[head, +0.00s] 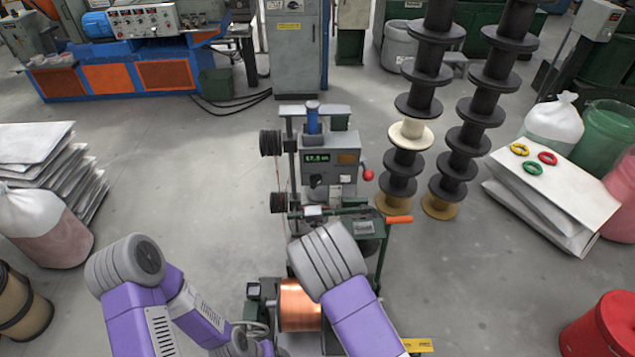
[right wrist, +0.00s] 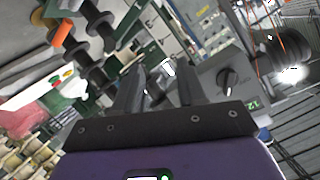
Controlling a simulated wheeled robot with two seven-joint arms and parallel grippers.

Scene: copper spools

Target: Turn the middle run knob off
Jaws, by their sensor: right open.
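A grey control box (head: 343,174) with a green-lit display (head: 317,157) stands on the middle machine in the head view. A small black knob (head: 316,180) with a pale mark sits below the display. In the right wrist view a black rotary knob (right wrist: 228,79) shows on a grey panel, right of my fingers. I cannot read which knob is the run knob. My right gripper (right wrist: 160,80) is open, with its two dark fingers apart and nothing seen gripped. The knob is outside the fingers. My left arm is low in the head view, its gripper not visible.
A copper spool (head: 299,306) sits low in the machine, partly behind my right arm. An orange handle (head: 398,219) and a red ball knob (head: 368,175) stick out rightward. Tall stacks of black spools (head: 470,139) stand right. Open floor (head: 190,160) lies left.

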